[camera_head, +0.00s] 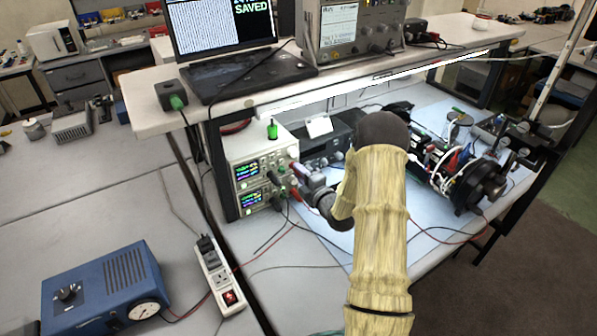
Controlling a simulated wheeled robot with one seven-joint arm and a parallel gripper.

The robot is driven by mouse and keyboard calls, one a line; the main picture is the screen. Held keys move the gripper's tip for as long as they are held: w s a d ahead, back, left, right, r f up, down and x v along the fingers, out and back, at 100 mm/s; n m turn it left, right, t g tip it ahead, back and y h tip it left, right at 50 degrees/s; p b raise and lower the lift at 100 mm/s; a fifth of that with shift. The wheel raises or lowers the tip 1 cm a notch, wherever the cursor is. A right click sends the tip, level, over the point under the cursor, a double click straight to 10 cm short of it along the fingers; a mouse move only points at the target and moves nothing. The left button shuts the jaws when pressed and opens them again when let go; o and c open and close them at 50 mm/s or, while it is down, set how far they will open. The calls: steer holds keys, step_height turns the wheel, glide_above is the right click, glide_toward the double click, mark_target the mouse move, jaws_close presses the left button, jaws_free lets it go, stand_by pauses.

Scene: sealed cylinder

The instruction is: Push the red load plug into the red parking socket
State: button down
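My arm reaches over the bench, and my gripper (300,180) is at the right front of the bench power supply (262,168), close to its terminals. A small red piece (296,193) shows at the fingertips, beside the panel. I cannot tell whether it is the red load plug or a socket, nor whether the fingers hold it. The fingers are too small and overlapped to read as open or shut. Dark and red leads hang below the panel. I cannot make out the red parking socket for certain; my wrist and arm hide part of the bench behind.
A dark cylinder assembly (478,185) with wires lies on the blue mat at right. A laptop (225,50) and an oscilloscope (350,30) stand on the shelf above. A power strip (218,275) and a blue box (105,285) are at lower left.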

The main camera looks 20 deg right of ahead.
steer(key=shift+s+f, duration=0.1)
steer(key=shift+s, duration=0.05)
steer(key=shift+s+d+b, duration=0.2)
steer(key=shift+s+b, duration=0.35)
steer(key=shift+s, duration=0.4)
steer(key=shift+s+d+b, duration=0.15)
steer(key=shift+s+b, duration=0.35)
steer(key=shift+s, duration=0.45)
steer(key=shift+s+d+b, duration=0.2)
steer(key=shift+s+b, duration=0.35)
steer(key=shift+s, duration=0.4)
steer(key=shift+a, duration=0.1)
